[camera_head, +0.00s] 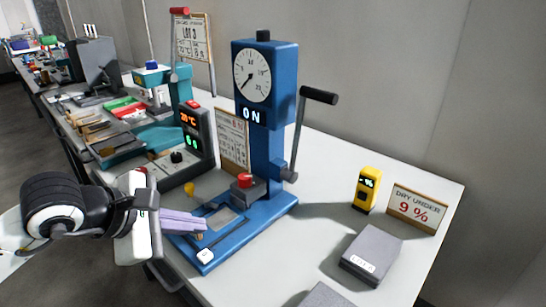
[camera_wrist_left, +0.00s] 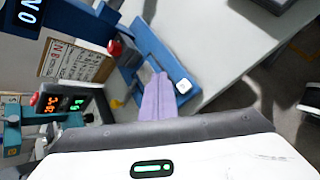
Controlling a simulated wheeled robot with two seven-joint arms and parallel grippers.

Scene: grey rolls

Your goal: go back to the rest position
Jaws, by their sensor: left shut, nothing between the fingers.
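My left gripper (camera_head: 204,225) comes in from the left, with its lilac fingers closed together and nothing between them. The fingertips are over the near end of the blue press base (camera_head: 256,222), close to a small white button (camera_head: 205,256). I cannot tell whether they touch the base. In the left wrist view the shut fingers (camera_wrist_left: 159,76) point at the blue base (camera_wrist_left: 158,48), with the white button (camera_wrist_left: 183,87) beside them. My right gripper is not in view.
The blue press has a dial (camera_head: 253,76) and a side lever (camera_head: 318,95). A lit controller (camera_head: 197,135) stands left of it. A yellow meter (camera_head: 366,190), a "DRY UNDER 9 %" sign (camera_head: 417,209) and a grey block (camera_head: 371,256) stand right. The table between press and meter is clear.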

